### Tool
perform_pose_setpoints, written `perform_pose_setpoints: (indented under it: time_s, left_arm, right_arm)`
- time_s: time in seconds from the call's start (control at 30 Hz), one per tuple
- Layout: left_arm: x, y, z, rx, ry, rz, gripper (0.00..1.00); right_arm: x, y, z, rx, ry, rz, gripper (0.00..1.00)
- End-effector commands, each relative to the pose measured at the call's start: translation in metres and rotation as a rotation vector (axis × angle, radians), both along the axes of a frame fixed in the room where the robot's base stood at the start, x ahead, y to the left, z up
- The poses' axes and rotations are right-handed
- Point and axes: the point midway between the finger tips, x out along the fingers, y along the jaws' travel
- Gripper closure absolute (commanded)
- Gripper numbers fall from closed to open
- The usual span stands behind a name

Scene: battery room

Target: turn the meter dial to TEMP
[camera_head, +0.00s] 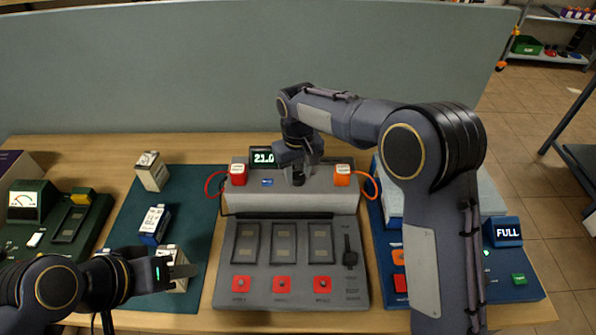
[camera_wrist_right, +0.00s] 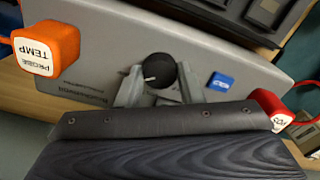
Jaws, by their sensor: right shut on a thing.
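The meter is a grey bench unit (camera_head: 335,200) with a small lit display (camera_head: 262,157) reading about 21.0, its right end hidden by my right gripper. My right gripper (camera_head: 299,174) comes down on the black dial (camera_head: 298,180). In the right wrist view its fingers sit on either side of the dial (camera_wrist_right: 165,73), shut on it. The dial's white mark points left there, toward the orange block (camera_wrist_right: 46,50) labelled PROBE TEMP. Dial position labels are not readable. My left gripper (camera_head: 185,270) is beside a white box at lower left; its opening is unclear.
Red (camera_head: 238,174) and orange plugs with cables flank the dial. A grey panel (camera_head: 290,291) with red buttons lies in front. Battery boxes (camera_head: 153,171) stand on the green mat (camera_head: 192,217). A blue unit with a FULL sign (camera_head: 507,231) is at right, partly behind my arm.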

Motion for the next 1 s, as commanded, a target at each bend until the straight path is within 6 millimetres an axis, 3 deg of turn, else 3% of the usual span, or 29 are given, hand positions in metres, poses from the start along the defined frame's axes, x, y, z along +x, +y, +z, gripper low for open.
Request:
perform_pose_setpoints:
  time_s: [0.27, 0.3, 0.47, 0.77, 1.0]
  left_arm:
    - [0.0, 0.0, 0.0, 0.0, 0.0, 0.0, 0.64]
    - [0.0, 0.0, 0.0, 0.0, 0.0, 0.0, 0.64]
    - [0.0, 0.0, 0.0, 0.0, 0.0, 0.0, 0.64]
    - [0.0, 0.0, 0.0, 0.0, 0.0, 0.0, 0.64]
    - [0.0, 0.0, -0.005, 0.0, 0.0, 0.0, 0.64]
  right_arm:
    - [0.001, 0.0, 0.001, 0.001, -0.003, -0.003, 0.89]
    - [0.001, 0.0, 0.001, 0.001, -0.003, -0.003, 0.64]
    - [0.0, 0.0, 0.001, 0.001, -0.002, -0.002, 0.45]
    - [0.0, 0.0, 0.002, 0.001, -0.001, -0.001, 0.45]
    - [0.001, 0.001, 0.036, 0.003, -0.005, -0.001, 0.45]
